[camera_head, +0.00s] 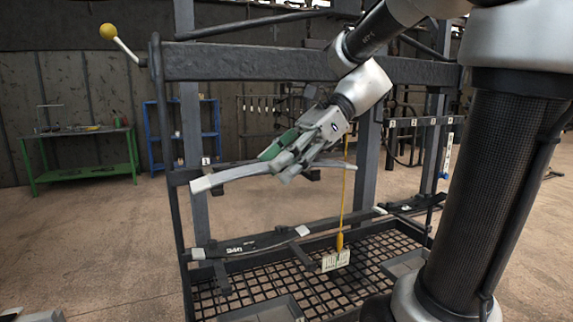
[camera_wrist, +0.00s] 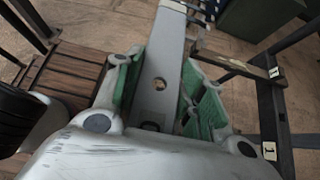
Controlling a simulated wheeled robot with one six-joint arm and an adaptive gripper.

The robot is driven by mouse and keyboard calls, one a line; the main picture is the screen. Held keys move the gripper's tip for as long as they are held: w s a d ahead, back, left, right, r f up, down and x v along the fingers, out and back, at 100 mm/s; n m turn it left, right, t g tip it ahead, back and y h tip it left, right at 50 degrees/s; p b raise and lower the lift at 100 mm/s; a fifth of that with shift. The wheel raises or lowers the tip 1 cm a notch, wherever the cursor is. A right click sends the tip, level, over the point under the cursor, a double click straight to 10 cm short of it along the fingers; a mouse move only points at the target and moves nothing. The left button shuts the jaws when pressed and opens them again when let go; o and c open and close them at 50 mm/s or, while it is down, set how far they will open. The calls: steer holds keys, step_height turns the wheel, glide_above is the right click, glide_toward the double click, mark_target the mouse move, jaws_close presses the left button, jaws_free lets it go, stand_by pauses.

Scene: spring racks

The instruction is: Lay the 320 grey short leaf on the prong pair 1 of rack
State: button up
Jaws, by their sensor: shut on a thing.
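The grey leaf (camera_head: 232,174) is long, slightly curved and has a pale end at the left. It is held about level in front of the rack (camera_head: 250,63). My gripper (camera_head: 276,163), with green pads, is shut on the leaf near its middle. In the wrist view the leaf (camera_wrist: 165,60) runs between the green pads, with a round hole showing. A small tag 1 (camera_head: 206,161) is on the rack just above the leaf's left part; a tag 1 (camera_wrist: 269,150) also shows in the wrist view. I cannot tell whether the leaf touches the prongs.
A dark leaf (camera_head: 262,240) with white markings lies on the lower supports, above a mesh tray (camera_head: 350,283). A yellow cord with a white tag (camera_head: 336,260) hangs right of the gripper. A green table (camera_head: 80,153) and blue shelf (camera_head: 183,133) stand behind. Open floor lies left.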

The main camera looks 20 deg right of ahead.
steer(key=w+f, duration=0.3)
steer(key=w, duration=0.8)
steer(key=shift+f, duration=0.15)
stand_by(0.4)
steer(key=o, duration=1.4)
steer(key=v, duration=1.2)
steer(key=shift+s, duration=0.1)
